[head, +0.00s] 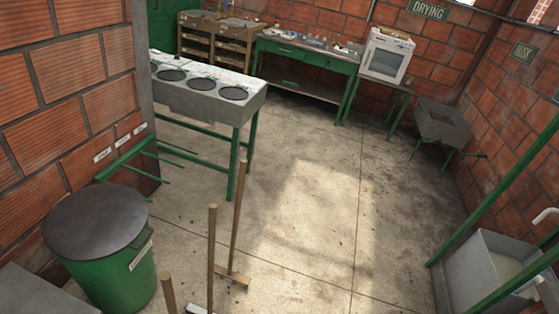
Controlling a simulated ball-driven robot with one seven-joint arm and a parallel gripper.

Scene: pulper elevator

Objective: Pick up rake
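Several wooden long-handled tools stand near the bottom centre, one of which may be the rake; I cannot tell which. The tallest tool (237,222) leans slightly and ends in a wooden crosspiece at floor level. A second upright wooden handle (212,258) stands left of it, with a pale piece near its foot at the picture's lower edge. A third handle (168,292) is cut off by the lower edge, so its lower end is hidden. My gripper does not show in this view.
A green bin with a dark lid (97,218) stands to the left of the handles. A green-legged bench with round openings (205,92) is behind them. A sink (492,275) is at the lower right. The central concrete floor (320,210) is clear.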

